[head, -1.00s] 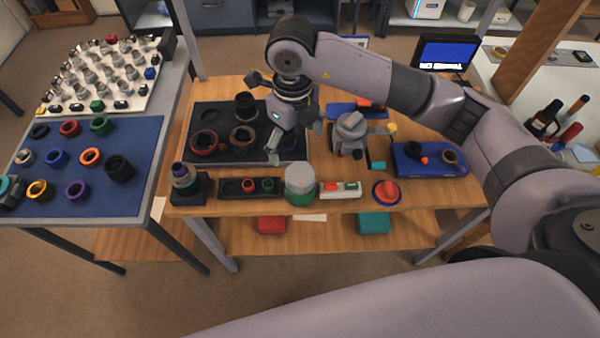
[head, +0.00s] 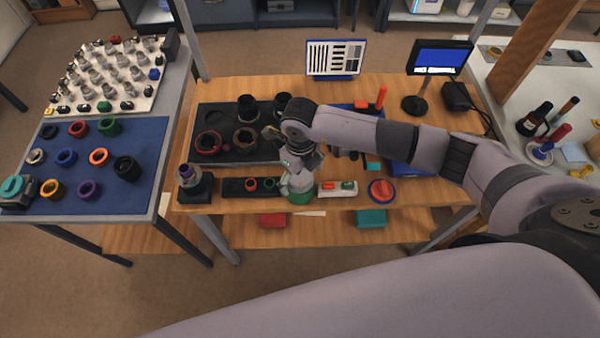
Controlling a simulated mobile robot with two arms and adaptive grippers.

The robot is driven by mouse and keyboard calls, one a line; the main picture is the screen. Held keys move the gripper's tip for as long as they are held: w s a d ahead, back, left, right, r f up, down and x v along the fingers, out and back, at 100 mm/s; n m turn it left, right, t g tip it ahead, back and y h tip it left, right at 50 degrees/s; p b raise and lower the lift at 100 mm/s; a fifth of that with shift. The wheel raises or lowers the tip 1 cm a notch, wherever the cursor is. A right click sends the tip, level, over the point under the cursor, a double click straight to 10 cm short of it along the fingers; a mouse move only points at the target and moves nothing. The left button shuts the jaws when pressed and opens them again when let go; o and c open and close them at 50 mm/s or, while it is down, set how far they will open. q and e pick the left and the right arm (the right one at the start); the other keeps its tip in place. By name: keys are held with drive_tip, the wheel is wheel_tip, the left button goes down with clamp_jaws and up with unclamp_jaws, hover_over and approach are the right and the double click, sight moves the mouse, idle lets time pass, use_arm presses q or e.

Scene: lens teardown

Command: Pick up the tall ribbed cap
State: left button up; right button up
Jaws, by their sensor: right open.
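My right gripper (head: 292,165) hangs low at the table's front, over a short jar (head: 299,197) with a green base. It is open, and its fingers partly hide the jar's pale grey top. I cannot tell whether they touch it. Two tall dark cylinders stand at the back of the black tray (head: 222,155), one in the middle (head: 247,107) and one (head: 281,101) beside my arm. I cannot tell for sure which thing is the tall ribbed cap. My left gripper is not in view.
A black holder with a lens part (head: 191,182), a dark strip with red and green rings (head: 240,188), a white switch box (head: 337,188) and a red knob (head: 381,190) line the front edge. My arm covers much of the table's right middle.

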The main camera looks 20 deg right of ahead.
drive_tip(key=shift+a, duration=0.1)
drive_tip(key=shift+c, duration=0.5)
drive_tip(key=c, duration=1)
drive_tip(key=shift+o, duration=0.2)
drive_tip(key=shift+r, duration=0.1)
